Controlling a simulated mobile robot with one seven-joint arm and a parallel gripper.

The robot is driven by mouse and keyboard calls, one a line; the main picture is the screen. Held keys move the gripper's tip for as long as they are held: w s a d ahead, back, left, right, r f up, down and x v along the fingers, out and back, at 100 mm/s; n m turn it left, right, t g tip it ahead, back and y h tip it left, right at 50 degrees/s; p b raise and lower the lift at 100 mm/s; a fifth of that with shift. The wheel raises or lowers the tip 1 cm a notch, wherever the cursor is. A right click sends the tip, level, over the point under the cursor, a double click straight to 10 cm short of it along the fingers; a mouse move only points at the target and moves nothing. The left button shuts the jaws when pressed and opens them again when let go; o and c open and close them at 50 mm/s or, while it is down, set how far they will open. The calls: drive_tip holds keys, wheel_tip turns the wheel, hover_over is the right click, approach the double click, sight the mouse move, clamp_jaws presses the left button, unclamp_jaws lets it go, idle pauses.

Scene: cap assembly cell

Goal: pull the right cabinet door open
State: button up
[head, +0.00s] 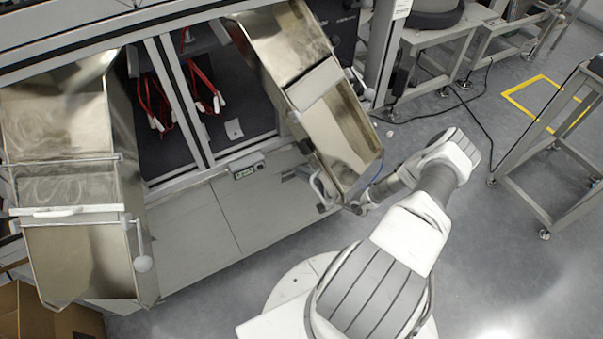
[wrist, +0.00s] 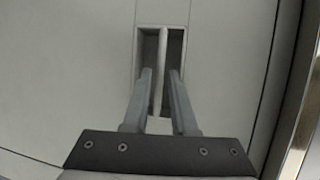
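The right cabinet door (wrist: 95,75) is a flat pale grey panel that fills most of the wrist view. It has a recessed pocket with an upright handle bar (wrist: 162,60) in it. My gripper (wrist: 161,72) has its two grey fingers apart, one on each side of the bar, with narrow gaps visible. I cannot tell whether either finger touches it. In the head view the grey door panels (head: 268,208) look flush with the cabinet front. The right metal chute hides much of my gripper there.
The right metal chute (head: 340,135) hangs over the right door, close beside my arm. A left metal chute (head: 75,240) stands at the left, with a cardboard box (head: 30,312) below. Open floor lies to the right, before a grey table frame (head: 545,165).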

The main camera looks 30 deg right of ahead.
drive_tip(key=shift+w+a, duration=0.1)
drive_tip(key=shift+w, duration=0.05)
drive_tip(key=shift+c, duration=0.2)
clamp_jaws()
idle(1.2)
